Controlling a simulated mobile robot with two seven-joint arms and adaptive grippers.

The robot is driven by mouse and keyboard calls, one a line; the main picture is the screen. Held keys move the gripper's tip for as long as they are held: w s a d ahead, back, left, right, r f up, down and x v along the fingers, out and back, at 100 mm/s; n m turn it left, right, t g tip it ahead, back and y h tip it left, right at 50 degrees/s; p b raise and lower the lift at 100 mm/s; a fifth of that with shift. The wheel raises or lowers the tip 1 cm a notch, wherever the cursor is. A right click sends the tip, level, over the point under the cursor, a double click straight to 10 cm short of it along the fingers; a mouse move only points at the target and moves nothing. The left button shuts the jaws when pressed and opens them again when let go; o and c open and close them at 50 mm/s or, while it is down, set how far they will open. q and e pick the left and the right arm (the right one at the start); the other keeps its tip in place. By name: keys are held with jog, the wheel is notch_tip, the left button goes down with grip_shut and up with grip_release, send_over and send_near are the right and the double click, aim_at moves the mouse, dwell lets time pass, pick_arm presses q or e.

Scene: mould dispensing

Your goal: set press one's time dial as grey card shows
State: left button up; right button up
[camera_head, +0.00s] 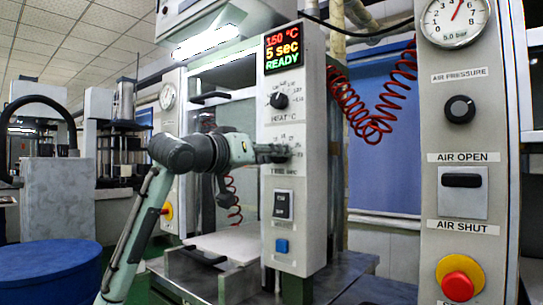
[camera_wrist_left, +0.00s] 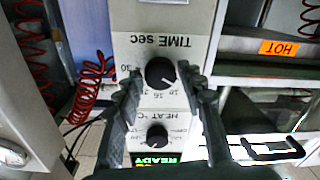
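The TIME sec dial (camera_wrist_left: 160,72) is a black knob on the white control panel (camera_head: 295,225) of the press, seen upside down in the left wrist view. Its pale pointer mark faces the lower right there. My left gripper (camera_head: 284,152) is at this dial, with one finger on each side of it. In the left wrist view the fingers (camera_wrist_left: 159,78) stand apart, with gaps beside the knob. The press display (camera_head: 283,50) reads 150 °C, 5 sec, READY. In the head view the gripper hides the time dial. No grey card or right gripper shows.
The HEAT °C dial (camera_head: 279,100) sits above the time dial. A rocker switch (camera_head: 284,205) and a blue button (camera_head: 282,246) are below it. A grey pillar (camera_head: 460,185) with air controls and a red button (camera_head: 458,286) stands right. A red coiled hose (camera_head: 365,115) hangs between.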

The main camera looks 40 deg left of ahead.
pick_arm(q)
jog(key=c, duration=0.7)
pick_arm(e)
jog(key=shift+r, duration=0.1)
pick_arm(q)
jog(key=shift+m, duration=0.3)
jog(key=m+p, duration=0.5)
jog(key=m, duration=1.2)
jog(key=shift+f, duration=0.1)
pick_arm(e)
notch_tip(320, 180, down, 12)
jog(key=w, duration=0.1)
jog(key=shift+a+y, duration=0.25)
jog(key=shift+y, duration=0.15)
pick_arm(q)
jog(key=shift+m+h, duration=0.3)
jog(key=shift+m, duration=0.1)
pick_arm(e)
jog(key=shift+f, duration=0.35)
